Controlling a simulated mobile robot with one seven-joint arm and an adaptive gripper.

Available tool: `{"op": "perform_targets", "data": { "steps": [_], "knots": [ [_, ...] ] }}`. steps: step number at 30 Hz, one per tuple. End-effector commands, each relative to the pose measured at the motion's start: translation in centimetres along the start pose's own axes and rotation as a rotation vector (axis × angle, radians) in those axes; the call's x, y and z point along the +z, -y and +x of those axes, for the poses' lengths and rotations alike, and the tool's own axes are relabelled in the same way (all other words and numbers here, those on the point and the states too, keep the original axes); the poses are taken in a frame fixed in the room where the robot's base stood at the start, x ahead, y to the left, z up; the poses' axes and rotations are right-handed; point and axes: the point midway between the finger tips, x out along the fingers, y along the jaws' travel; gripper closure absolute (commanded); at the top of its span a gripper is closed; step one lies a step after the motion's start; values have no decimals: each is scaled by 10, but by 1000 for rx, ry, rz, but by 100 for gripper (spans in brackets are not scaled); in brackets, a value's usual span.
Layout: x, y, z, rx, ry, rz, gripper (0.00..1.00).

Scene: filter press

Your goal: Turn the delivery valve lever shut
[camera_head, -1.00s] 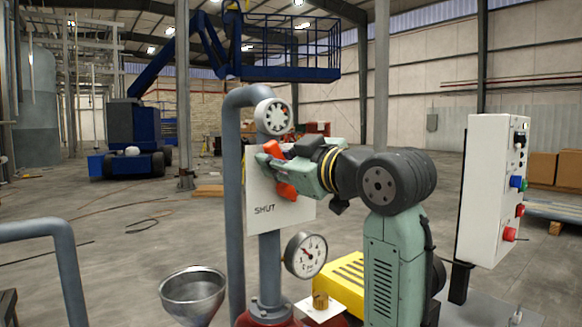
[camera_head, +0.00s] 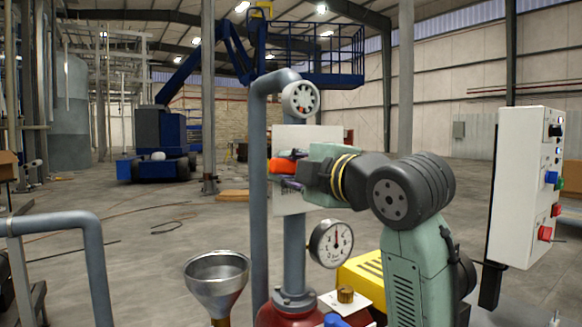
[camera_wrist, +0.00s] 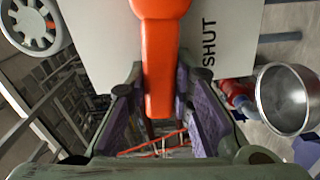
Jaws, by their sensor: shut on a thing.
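The orange delivery valve lever (camera_head: 282,165) is on the upright grey pipe, in front of a white plate (camera_head: 307,137). In the head view its visible part lies about level, partly covered by my gripper (camera_head: 290,173). In the wrist view the lever (camera_wrist: 160,62) runs down between the two purple-padded fingers of my gripper (camera_wrist: 161,88), which are shut on it. The word SHUT shows on the plate (camera_wrist: 222,20) to the right of the lever in that view. In the head view the lettering is mostly hidden behind my gripper.
A round pressure gauge (camera_head: 331,244) sits below the plate. A metal funnel (camera_head: 216,278) stands at the lower left, and a control box (camera_head: 527,188) stands at the right. Another grey pipe (camera_head: 92,240) bends at the left.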

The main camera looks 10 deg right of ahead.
Motion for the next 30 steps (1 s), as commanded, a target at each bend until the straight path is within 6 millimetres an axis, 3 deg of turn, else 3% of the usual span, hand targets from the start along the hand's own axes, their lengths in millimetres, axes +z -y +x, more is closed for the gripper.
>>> {"op": "perform_targets", "data": {
  "steps": [12,27,28,30],
  "knots": [
    [1,11,0,-1,-1,-157,100],
    [1,12,0,-3,-1,-174,100],
    [1,12,0,-3,-1,-174,78],
    [1,12,0,-3,-1,-173,73]
  ]
}}
